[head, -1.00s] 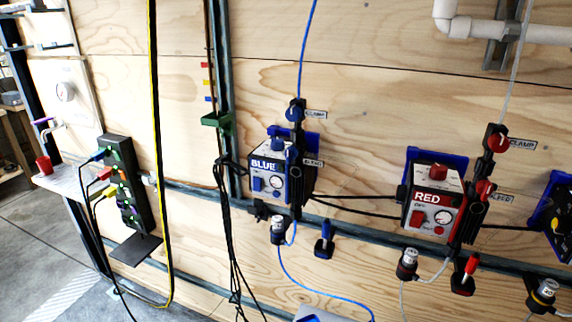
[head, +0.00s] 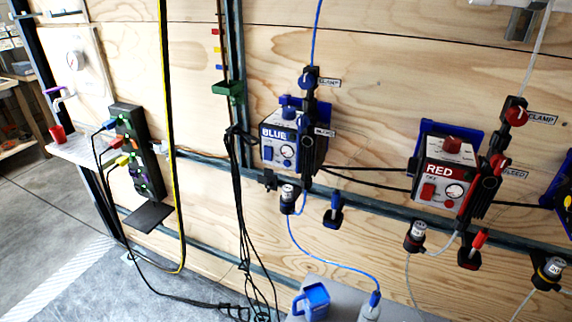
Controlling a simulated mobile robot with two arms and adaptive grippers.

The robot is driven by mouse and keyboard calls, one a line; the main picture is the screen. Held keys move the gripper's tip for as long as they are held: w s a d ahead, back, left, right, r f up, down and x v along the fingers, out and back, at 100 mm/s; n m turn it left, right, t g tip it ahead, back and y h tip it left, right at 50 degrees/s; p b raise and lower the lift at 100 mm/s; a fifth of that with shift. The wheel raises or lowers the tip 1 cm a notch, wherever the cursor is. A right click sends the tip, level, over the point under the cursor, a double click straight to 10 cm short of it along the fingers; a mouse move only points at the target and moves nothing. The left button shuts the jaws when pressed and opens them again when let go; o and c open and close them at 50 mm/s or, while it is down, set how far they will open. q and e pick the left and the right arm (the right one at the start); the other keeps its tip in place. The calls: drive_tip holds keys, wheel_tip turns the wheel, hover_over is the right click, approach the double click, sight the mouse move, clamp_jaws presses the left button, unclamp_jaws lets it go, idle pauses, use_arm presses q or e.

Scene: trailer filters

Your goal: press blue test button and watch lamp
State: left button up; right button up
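The blue unit (head: 281,144), a box with a "BLUE" label, is mounted on the plywood wall at the middle of the head view. Its front carries a small blue button or switch and a round gauge (head: 287,152); which part is the test button or the lamp is too small to tell. A blue clamp knob (head: 306,80) sits above it on a black holder. A blue tube runs up from there, and another loops down to a bottle (head: 370,308). Neither of my grippers shows.
A red unit (head: 446,174) hangs to the right, with another at the right edge. A power strip (head: 137,155) with plugged cables is at left, beside a small shelf (head: 80,150) with a red cup (head: 57,133). Black cables hang between. A blue jug (head: 312,300) stands below.

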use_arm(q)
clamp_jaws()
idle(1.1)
